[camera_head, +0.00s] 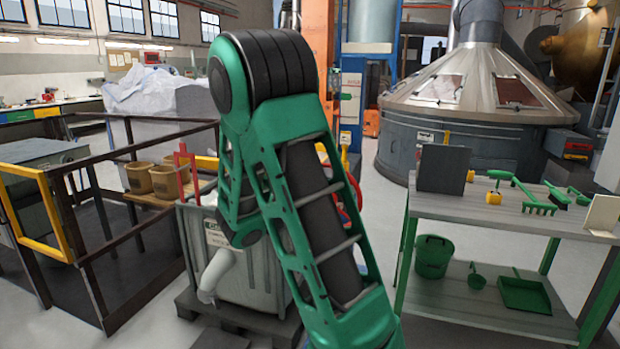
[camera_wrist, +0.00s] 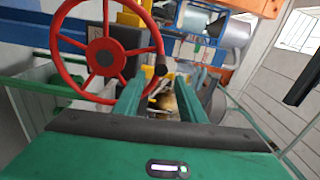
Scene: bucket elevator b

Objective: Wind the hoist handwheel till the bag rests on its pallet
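The red handwheel (camera_wrist: 87,50), with a dark hub, shows at the upper left of the wrist view. A dark knob (camera_wrist: 160,67) is by its right rim. My gripper (camera_wrist: 161,92) is below and right of the wheel, with its two green fingers apart and nothing visibly held; the knob appears just beyond the fingertips, and I cannot tell if they touch. In the head view my arm hides my gripper and nearly all of the wheel. A large whitish bag (camera_head: 160,92) is at the back left. Whether it hangs from the hoist, and its pallet, cannot be made out.
A grey bin (camera_head: 262,270) stands on a dark pallet (camera_head: 190,303) behind my arm. Dark railings (camera_head: 125,152) run along the left. A green-legged table (camera_head: 470,213) with green tools stands at the right. Open floor (camera_head: 390,215) lies between my arm and the table.

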